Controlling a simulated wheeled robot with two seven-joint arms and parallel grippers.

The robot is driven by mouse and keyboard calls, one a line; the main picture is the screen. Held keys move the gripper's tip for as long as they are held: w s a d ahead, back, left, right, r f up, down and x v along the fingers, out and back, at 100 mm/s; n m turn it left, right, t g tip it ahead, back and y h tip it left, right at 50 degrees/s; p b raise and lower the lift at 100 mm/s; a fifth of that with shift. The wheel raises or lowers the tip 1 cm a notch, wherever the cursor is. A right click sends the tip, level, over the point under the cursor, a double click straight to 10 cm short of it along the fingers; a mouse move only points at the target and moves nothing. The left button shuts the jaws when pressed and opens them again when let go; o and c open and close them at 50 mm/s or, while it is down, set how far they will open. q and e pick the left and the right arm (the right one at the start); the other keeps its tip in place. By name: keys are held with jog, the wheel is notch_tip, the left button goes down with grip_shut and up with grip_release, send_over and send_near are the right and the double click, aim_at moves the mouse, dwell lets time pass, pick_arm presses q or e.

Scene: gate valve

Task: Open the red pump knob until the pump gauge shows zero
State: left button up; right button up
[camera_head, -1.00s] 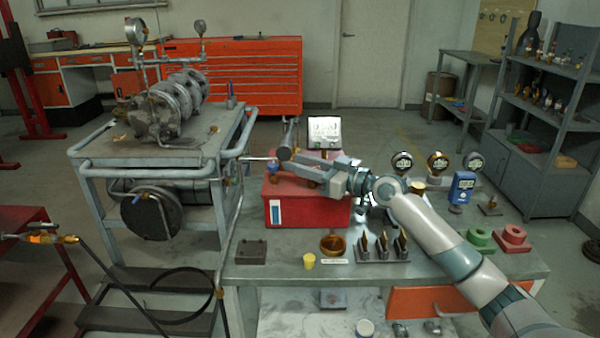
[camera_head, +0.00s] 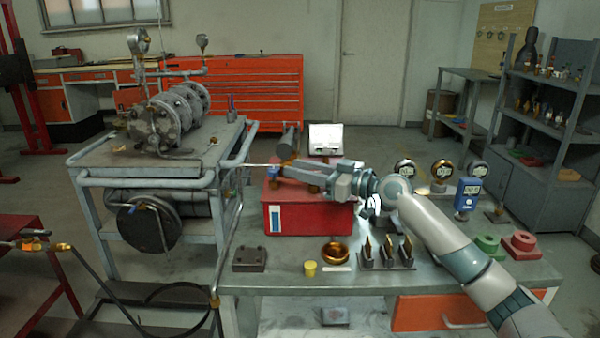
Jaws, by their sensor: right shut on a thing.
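The red pump box (camera_head: 310,218) stands on the workbench, with a white label on its front. A pale gauge panel (camera_head: 326,138) rises behind it; its face is washed out and I cannot read it. My right gripper (camera_head: 286,168) reaches in from the right above the box, its fingers pointing left. My left gripper is not in view.
A brass dish (camera_head: 335,252), a yellow cup (camera_head: 310,268) and a dark block (camera_head: 250,258) lie in front of the box. Round gauges and a blue meter (camera_head: 467,194) stand to the right. A cart with a large pump (camera_head: 165,122) is at the left.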

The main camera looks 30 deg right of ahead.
jog(key=o, duration=1)
jog(key=shift+o, duration=0.2)
jog(key=shift+v, duration=0.85)
jog(key=b+v, duration=0.2)
jog(key=v, duration=0.6)
jog(key=shift+s+d+f, duration=0.15)
jog(key=shift+s+f, duration=0.05)
jog(key=shift+s, duration=0.05)
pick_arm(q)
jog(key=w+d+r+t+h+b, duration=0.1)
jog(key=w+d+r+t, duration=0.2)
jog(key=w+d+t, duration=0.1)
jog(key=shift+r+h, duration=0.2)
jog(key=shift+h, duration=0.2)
pick_arm(e)
jog(key=v, duration=0.7)
jog(key=shift+r, duration=0.15)
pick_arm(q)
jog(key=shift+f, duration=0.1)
